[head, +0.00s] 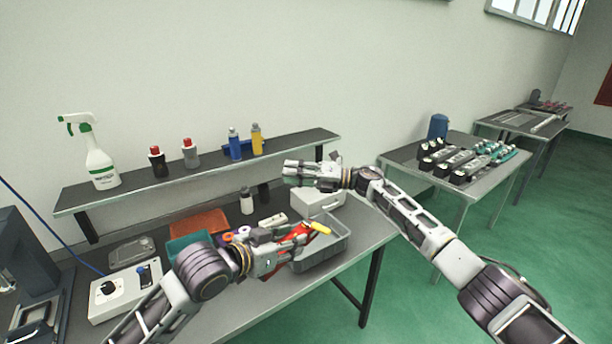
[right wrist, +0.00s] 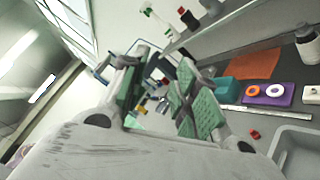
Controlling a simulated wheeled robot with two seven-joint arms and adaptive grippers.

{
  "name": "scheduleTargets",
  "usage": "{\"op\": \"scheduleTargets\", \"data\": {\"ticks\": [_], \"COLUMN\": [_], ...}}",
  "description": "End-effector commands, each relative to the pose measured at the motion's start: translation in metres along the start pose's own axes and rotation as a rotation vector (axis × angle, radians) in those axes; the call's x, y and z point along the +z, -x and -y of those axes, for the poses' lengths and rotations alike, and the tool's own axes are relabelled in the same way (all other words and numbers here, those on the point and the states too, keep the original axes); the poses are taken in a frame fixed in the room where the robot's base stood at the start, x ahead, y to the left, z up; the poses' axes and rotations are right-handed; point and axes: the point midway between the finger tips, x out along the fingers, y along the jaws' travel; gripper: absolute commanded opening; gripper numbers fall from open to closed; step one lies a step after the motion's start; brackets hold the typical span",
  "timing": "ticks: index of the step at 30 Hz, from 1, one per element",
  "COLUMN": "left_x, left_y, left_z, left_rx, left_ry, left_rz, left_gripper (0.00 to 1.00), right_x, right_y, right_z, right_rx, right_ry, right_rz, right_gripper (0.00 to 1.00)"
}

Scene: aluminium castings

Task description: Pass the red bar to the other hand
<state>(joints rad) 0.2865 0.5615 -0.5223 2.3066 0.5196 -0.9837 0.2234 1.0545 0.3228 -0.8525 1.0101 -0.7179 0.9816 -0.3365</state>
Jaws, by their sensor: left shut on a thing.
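The red bar (head: 298,233) is in the head view, at the front of my left gripper (head: 284,244), which is shut on it above the workbench and close to the grey bin. The fingers hide part of the bar. A yellow piece (head: 320,228) shows just beyond its far end; I cannot tell whether it is joined to it. My right gripper (head: 302,172) is higher and further back, above the bench, apart from the bar. In the right wrist view its two green-padded fingers (right wrist: 165,100) are spread with nothing held between them.
The grey bin (head: 325,254) stands at the bench's right end, with a white box (head: 318,203) behind it. An orange tray (head: 199,223) and a control box (head: 124,290) are further left. Bottles stand on the wall shelf (head: 205,170). A second table (head: 466,184) with castings is at right.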

Motion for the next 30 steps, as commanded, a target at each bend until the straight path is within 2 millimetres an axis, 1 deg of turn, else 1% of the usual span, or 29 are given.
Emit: {"op": "scheduleTargets", "data": {"ticks": [1,3,9,15,22,30], "left_x": [-0.001,-0.001,-0.001,-0.001,-0.001,-0.001], "left_y": [0.000,0.000,0.000,0.000,0.000,0.000], "left_z": [0.000,0.000,0.000,0.000,0.000,0.000], "left_rx": [0.000,0.000,0.000,0.000,0.000,0.000], "left_ry": [0.000,0.000,0.000,0.000,0.000,0.000], "left_rz": [-0.002,-0.002,-0.002,-0.002,-0.002,-0.002], "left_gripper": [0.05,0.05,0.05,0.05,0.05,0.05], "right_x": [-0.003,-0.009,-0.027,-0.046,-0.067,-0.088], "right_y": [-0.007,-0.016,-0.036,-0.050,-0.058,-0.059], "right_z": [-0.010,-0.021,-0.047,-0.068,-0.086,-0.100], "right_rx": [-0.006,-0.015,-0.057,-0.114,-0.197,-0.321], "right_ry": [0.020,0.039,0.094,0.148,0.202,0.262], "right_rz": [-0.037,-0.086,-0.224,-0.357,-0.502,-0.658], "right_gripper": [0.30,0.30,0.30,0.30,0.30,0.30]}}
